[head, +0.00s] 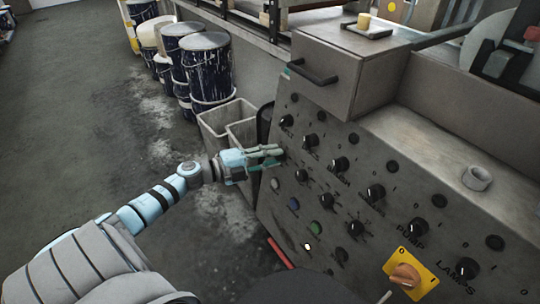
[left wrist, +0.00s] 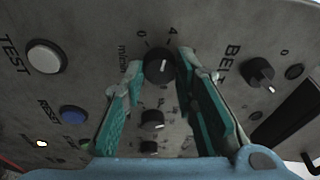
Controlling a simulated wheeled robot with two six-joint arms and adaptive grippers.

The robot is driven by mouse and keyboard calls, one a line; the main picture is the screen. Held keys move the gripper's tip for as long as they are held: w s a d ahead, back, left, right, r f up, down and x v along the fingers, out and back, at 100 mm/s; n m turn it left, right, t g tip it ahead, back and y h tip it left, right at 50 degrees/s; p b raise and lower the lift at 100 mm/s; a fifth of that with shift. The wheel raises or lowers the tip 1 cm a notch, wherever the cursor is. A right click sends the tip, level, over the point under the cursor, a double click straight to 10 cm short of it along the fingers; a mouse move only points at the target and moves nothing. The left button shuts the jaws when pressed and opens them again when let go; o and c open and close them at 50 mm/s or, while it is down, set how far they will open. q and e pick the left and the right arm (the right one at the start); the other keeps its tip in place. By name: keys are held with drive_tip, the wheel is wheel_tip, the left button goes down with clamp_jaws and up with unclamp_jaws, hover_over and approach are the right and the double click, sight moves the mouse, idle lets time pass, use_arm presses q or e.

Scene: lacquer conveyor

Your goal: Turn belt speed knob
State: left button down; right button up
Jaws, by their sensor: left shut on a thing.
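The belt speed knob (left wrist: 160,66) is a round black knob with a pale pointer line, on the grey control panel (head: 372,178). A scale from 0 to 4 and a "m/min" label are beside it in the left wrist view. My left gripper (head: 277,154) reaches the panel's left part in the head view, and its fingers hide the knob there. In the left wrist view its teal fingertips (left wrist: 160,72) are on either side of the knob, shut on it. The pointer line is near upright in that view. My right gripper is not in view.
A black BELT switch (left wrist: 260,72) sits close to the right finger. Other knobs (left wrist: 152,120) line up below. A white TEST button (left wrist: 45,57) and a blue RESET button (left wrist: 73,114) are left. A yellow-plated switch (head: 408,273) is at lower right.

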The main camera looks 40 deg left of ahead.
use_arm(q)
drive_tip(key=shift+m+g, duration=0.3)
drive_tip(key=shift+m, duration=0.6)
drive_tip(key=c, duration=1.3)
unclamp_jaws()
drive_tip(key=shift+v, duration=6)
